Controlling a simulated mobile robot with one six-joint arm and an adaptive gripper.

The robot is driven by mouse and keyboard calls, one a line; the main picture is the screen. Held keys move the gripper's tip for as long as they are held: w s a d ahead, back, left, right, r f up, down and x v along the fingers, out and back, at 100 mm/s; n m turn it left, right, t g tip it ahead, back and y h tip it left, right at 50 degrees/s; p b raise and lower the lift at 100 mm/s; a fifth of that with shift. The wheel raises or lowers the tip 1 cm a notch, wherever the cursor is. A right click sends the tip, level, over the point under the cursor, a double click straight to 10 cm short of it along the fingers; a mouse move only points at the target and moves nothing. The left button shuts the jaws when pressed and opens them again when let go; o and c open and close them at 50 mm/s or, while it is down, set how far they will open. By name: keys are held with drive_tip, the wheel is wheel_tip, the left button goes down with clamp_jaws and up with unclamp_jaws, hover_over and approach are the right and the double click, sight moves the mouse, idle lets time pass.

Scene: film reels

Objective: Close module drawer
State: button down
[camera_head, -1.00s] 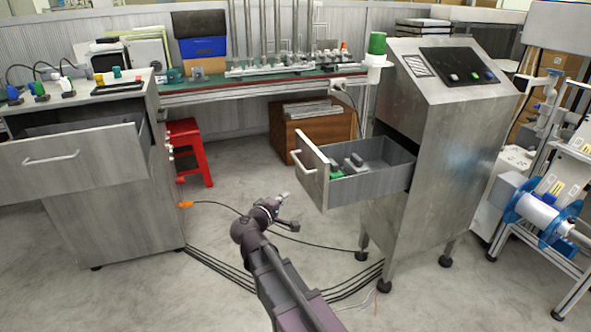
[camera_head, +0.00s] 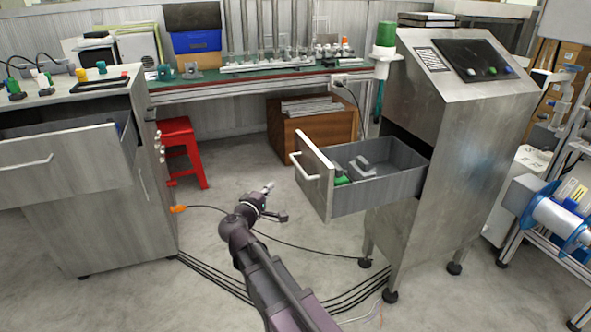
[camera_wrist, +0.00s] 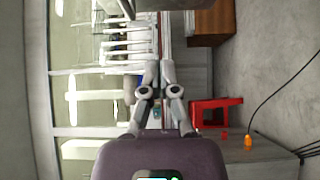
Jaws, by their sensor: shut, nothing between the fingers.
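A grey metal drawer (camera_head: 378,193) stands pulled out of the slanted steel console (camera_head: 455,150) at the right. Its front panel (camera_head: 313,178) with a pale handle (camera_head: 300,168) faces left. Grey and green parts (camera_head: 362,165) lie inside it. A second drawer (camera_head: 60,165) with a bar handle stands open in the grey cabinet (camera_head: 105,235) at the left. My gripper (camera_head: 268,187) is shut and empty, over the floor between the two, apart from both. In the wrist view my gripper (camera_wrist: 158,78) has its fingertips close together; neither drawer is clearly recognisable there.
A red stool (camera_head: 181,152) and a wooden cabinet (camera_head: 297,132) stand under the green-topped workbench (camera_head: 230,82). Black cables (camera_head: 215,280) run over the floor between cabinet and console. A frame with a blue reel (camera_head: 555,215) stands at the far right. The floor ahead of my gripper is clear.

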drive_tip(key=shift+w, duration=0.15)
approach(297, 169)
wheel_tip(297, 169, up, 4)
drive_tip(key=w+d, duration=0.2)
drive_tip(key=shift+w+d+f, duration=0.15)
drive_tip(key=shift+w+d, duration=0.05)
drive_tip(key=shift+d, duration=0.3)
drive_tip(key=shift+w+d+f, duration=0.1)
drive_tip(key=shift+w+d, duration=0.15)
drive_tip(key=shift+d, duration=0.3)
